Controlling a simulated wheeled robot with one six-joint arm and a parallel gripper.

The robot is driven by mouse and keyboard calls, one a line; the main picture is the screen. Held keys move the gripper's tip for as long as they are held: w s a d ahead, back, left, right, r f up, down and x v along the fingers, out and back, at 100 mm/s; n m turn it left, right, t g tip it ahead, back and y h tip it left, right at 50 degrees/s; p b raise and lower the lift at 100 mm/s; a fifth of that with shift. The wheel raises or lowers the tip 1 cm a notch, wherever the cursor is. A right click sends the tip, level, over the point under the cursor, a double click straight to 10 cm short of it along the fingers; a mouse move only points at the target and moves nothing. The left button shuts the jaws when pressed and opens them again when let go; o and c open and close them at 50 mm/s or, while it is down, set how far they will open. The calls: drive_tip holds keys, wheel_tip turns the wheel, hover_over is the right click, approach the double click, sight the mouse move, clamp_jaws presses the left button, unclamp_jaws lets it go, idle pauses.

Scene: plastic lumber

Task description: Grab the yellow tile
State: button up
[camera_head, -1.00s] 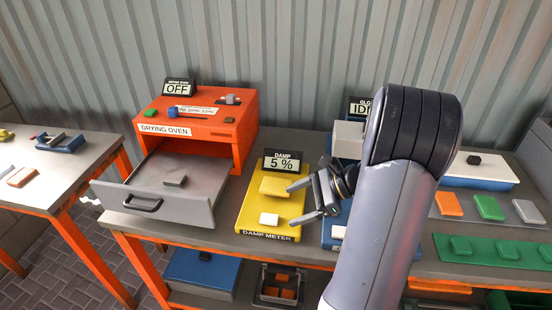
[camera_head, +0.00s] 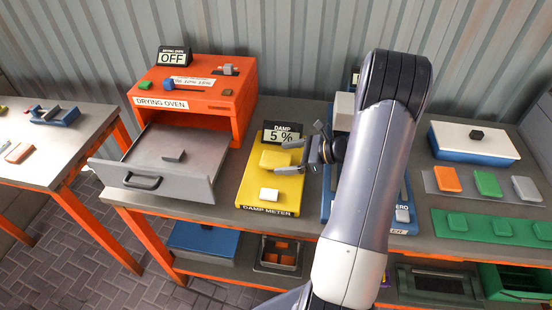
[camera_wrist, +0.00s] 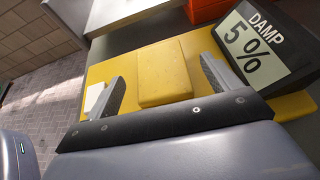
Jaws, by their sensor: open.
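The yellow tile (camera_head: 274,159) lies on the yellow damp meter (camera_head: 253,188), just below the display reading 5 %. In the wrist view the tile (camera_wrist: 164,73) sits between the two fingers of my gripper (camera_wrist: 163,80), with a gap on each side. My gripper (camera_head: 293,156) is open and comes in from the right in the head view. Whether a finger touches the tile cannot be told.
A white block (camera_head: 269,194) sits on the front of the meter. The damp display (camera_wrist: 258,45) stands close to one finger. The orange drying oven (camera_head: 217,112) is to the left, its grey drawer (camera_head: 198,184) pulled out. Orange, green and grey tiles lie at the right.

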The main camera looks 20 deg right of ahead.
sight(276, 161)
drive_tip(key=shift+x, duration=1.1)
drive_tip(key=shift+r, duration=0.1)
drive_tip(key=c, duration=1.1)
